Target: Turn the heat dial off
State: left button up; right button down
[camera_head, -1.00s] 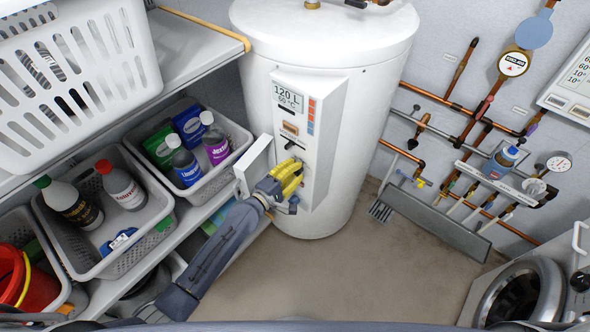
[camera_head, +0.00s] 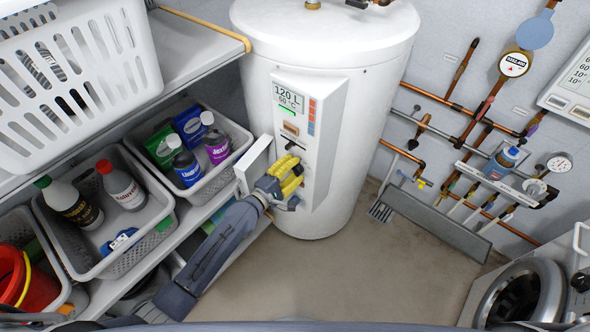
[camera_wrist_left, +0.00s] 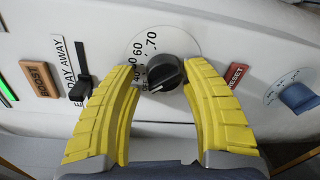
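The heater's round black dial (camera_wrist_left: 167,73) sits on a white scale with the numbers 40 to 70, in the left wrist view. The light line on its face points down-left, toward the low end of the scale. My left gripper (camera_wrist_left: 160,66) is open, its yellow fingers on either side of the dial. The right fingertip is very close to the dial's edge; I cannot tell whether it touches. In the head view my left gripper (camera_head: 293,176) is at the heater's front panel (camera_head: 324,150) and hides the dial. My right gripper is in neither view.
Beside the dial are a black lever switch (camera_wrist_left: 82,88), a BOOST button (camera_wrist_left: 40,78), a red RESET button (camera_wrist_left: 238,74) and a blue knob (camera_wrist_left: 298,97). An open panel flap (camera_head: 253,163) stands left of the gripper. Shelf baskets (camera_head: 222,165) are further left.

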pick_arm(q)
jog(key=shift+o, duration=0.9)
jog(key=shift+s+d+f, duration=0.1)
jog(key=shift+s, duration=0.2)
jog(key=v, duration=1.1)
jog(key=shift+s+a, duration=0.2)
jog(key=shift+a, duration=0.15)
jog(key=s+a+f+m, duration=0.3)
jog(key=s+m, duration=0.1)
jog(key=m, duration=0.7)
jog(key=w+d+m, duration=0.3)
jog(key=w, duration=0.1)
jog(key=w+d+r+m, duration=0.1)
jog(key=w+d+m, duration=0.2)
jog(key=w+d, duration=0.1)
jog(key=w+d+r+m, duration=0.1)
jog(key=w+d+m, duration=0.2)
jog(key=w+m, duration=0.1)
jog(key=shift+w+d+t+h, duration=0.3)
jog(key=shift+d, duration=0.1)
